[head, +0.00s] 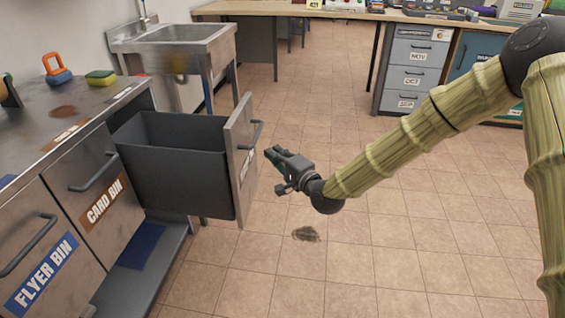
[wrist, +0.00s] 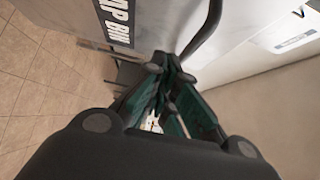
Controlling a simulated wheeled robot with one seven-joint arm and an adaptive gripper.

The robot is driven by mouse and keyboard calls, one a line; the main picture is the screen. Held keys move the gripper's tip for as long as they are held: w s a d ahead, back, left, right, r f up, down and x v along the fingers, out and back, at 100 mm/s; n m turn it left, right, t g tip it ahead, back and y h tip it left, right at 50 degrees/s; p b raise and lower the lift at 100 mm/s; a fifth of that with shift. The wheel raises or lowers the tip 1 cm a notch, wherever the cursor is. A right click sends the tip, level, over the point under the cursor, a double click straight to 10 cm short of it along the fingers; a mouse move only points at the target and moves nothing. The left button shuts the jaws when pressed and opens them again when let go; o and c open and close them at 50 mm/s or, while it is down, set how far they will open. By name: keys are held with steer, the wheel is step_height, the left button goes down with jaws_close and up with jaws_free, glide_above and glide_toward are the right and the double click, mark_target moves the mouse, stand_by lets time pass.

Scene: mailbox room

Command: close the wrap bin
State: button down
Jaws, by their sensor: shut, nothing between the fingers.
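The wrap bin (head: 180,165) is a dark grey drawer-like bin, pulled far out from the steel counter in the head view. Its steel front panel (head: 241,155) has a dark bar handle (head: 257,134) near the top and a label seen edge-on. My gripper (head: 272,153) is shut and empty, just right of the front panel and below the handle. It also shows in the wrist view (wrist: 160,70). Whether it touches the panel I cannot tell.
The card bin (head: 95,190) and flyer bin (head: 45,260) sit flush at left under the counter. A steel sink (head: 175,45) stands behind the wrap bin. A desk with grey drawers (head: 412,72) is at the back. Open tiled floor lies below my arm.

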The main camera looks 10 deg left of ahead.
mark_target(247, 140)
steer(key=shift+w+a+b, duration=0.2)
steer(key=shift+w+a, duration=0.25)
steer(key=shift+a, duration=0.6)
steer(key=shift+w+a+b, duration=0.25)
steer(key=shift+w+a, duration=0.2)
steer(key=shift+a, duration=0.65)
steer(key=shift+w+a+b, duration=0.2)
steer(key=shift+w+a, duration=0.25)
steer(key=shift+a, duration=0.6)
steer(key=shift+a, duration=0.1)
